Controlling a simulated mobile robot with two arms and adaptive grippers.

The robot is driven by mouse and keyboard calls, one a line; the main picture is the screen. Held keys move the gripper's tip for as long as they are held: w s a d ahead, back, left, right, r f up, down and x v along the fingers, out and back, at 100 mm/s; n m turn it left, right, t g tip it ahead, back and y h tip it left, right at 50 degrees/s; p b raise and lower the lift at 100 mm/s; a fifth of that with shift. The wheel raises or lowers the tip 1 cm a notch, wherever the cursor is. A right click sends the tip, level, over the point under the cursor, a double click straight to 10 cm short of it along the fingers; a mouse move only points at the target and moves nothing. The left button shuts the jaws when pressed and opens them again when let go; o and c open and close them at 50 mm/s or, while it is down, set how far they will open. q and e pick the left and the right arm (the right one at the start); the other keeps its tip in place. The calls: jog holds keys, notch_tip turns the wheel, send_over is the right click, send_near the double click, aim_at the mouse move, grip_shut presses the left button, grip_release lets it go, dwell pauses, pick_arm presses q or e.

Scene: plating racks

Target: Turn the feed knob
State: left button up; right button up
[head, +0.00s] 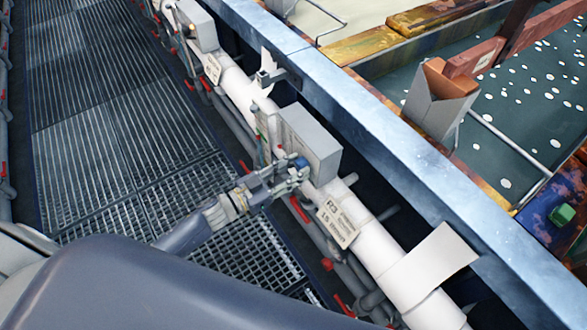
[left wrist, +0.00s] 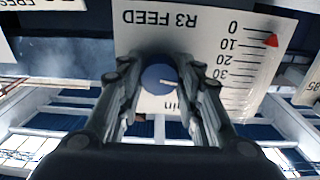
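The feed knob (left wrist: 160,78) is a small round blue knob with a pale line mark. It sits on a light panel (left wrist: 205,45) that reads "R3 FEED" upside down in the left wrist view. A red pointer (left wrist: 271,41) stands between 0 and 10 on the panel's scale. My left gripper (left wrist: 161,70) has a finger on each side of the knob and looks closed on it, though the fingertips' contact is partly in shadow. In the head view my left gripper (head: 296,168) is at the front of a grey box (head: 312,137) on the white pipe. My right gripper is out of view.
A white pipe (head: 380,248) with an R3 tag (head: 337,224) runs beside a blue-grey rail (head: 385,125). Red-handled valves (head: 299,209) line the walkway grating (head: 120,120). A dark tank (head: 525,100) lies beyond the rail.

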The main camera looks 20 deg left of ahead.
pick_arm(q)
jog(key=shift+m, duration=0.3)
jog(key=shift+m+b, duration=0.8)
jog(key=shift+m, duration=2)
jog(key=o, duration=1.1)
jog(key=shift+s+a, duration=0.2)
jog(key=v, duration=1.1)
jog(key=shift+s+a, duration=0.15)
